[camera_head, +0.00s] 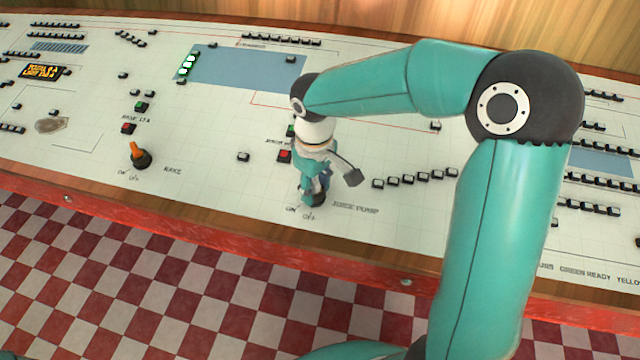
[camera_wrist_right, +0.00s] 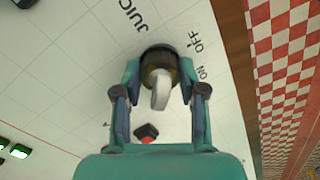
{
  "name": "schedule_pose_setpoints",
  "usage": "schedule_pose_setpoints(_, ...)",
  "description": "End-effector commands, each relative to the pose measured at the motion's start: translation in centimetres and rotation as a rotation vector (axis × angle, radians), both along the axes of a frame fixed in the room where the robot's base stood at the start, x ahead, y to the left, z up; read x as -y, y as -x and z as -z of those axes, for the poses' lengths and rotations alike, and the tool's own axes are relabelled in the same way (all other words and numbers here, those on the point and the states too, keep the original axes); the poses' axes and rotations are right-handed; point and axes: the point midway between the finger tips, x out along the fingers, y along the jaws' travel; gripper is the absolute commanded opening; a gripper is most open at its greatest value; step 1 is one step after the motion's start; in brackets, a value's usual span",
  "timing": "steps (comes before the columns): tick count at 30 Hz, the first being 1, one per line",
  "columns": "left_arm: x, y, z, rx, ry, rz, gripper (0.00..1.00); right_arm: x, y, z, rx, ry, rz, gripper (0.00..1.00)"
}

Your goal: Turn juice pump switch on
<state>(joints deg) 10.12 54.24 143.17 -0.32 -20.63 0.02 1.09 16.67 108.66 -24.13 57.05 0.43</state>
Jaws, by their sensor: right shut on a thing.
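The juice pump switch is a rotary knob with a pale handle (camera_wrist_right: 160,90) on a dark round base, between my fingers in the right wrist view. ON and OFF labels are printed beside it. In the head view my gripper mostly hides the switch, above the JUICE PUMP lettering. My right gripper (camera_head: 314,190) points down at the panel and is shut on the switch; its two fingers (camera_wrist_right: 160,82) flank the knob in the wrist view. The handle's exact on or off position is hard to tell. My left gripper is not in view.
The white control panel (camera_head: 210,175) slopes across the view. An orange-handled switch (camera_head: 139,155) stands to the left. A red button (camera_head: 284,156) lies just behind my gripper, and a row of dark buttons (camera_head: 408,179) is to its right. A red edge (camera_head: 200,235) borders the panel.

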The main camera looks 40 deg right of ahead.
Motion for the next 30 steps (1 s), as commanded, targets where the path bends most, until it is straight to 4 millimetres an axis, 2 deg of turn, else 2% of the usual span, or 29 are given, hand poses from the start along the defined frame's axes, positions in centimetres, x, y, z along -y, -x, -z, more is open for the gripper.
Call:
schedule_pose_setpoints(1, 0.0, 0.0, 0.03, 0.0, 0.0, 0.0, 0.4, -0.09, -0.52, -0.31, 0.02, -0.003, 0.008, 0.06)
schedule_pose_setpoints(18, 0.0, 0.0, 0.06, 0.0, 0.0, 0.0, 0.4, -0.02, -0.51, -0.34, 0.02, -0.002, 0.03, 0.06)
schedule_pose_setpoints(19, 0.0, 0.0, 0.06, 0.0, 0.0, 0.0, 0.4, -0.01, -0.51, -0.34, 0.02, -0.002, 0.03, 0.42)
schedule_pose_setpoints(23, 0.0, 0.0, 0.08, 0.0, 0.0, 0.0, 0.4, 0.01, -0.39, -0.26, 0.016, -0.001, 0.029, 0.64)
schedule_pose_setpoints(30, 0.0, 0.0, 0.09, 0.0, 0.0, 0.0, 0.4, 0.03, -0.23, -0.13, 0.01, -0.001, 0.028, 0.66)
